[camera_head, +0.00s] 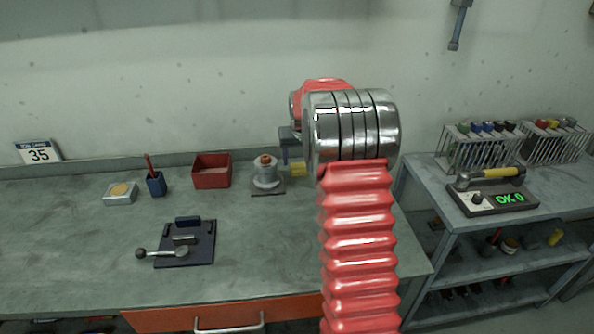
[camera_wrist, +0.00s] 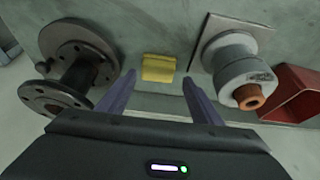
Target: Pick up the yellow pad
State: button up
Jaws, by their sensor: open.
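The yellow pad (camera_wrist: 158,68) lies on the grey bench top in the wrist view, ahead of my gripper and in line with the gap between its fingers. In the head view the pad (camera_head: 298,169) shows as a small yellow block beside my arm, near the back of the bench. My gripper (camera_wrist: 152,88) is open, with its two purple-grey fingers apart and nothing between them. In the head view part of my gripper (camera_head: 290,146) shows left of my wrist, above the pad; the rest is hidden by my arm.
In the wrist view a dark flanged pipe piece (camera_wrist: 78,65) stands left of the pad. A grey fitting with an orange tip (camera_wrist: 240,76) stands right of it, with a red box (camera_wrist: 297,92) beyond. A clamp plate (camera_head: 186,243) lies on the bench front. The bench middle is clear.

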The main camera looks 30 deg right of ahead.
aim_at(299, 166)
jog(key=x, duration=0.5)
jog(key=shift+s+d, duration=0.1)
jog(key=shift+d, duration=0.05)
dwell(0.3)
jog(key=c, duration=0.9)
notch_tip(299, 166, up, 10)
dwell(0.6)
jog(key=o, duration=0.6)
jog(key=shift+c, duration=0.2)
jog(key=c, duration=0.3)
jog(key=shift+c, duration=0.4)
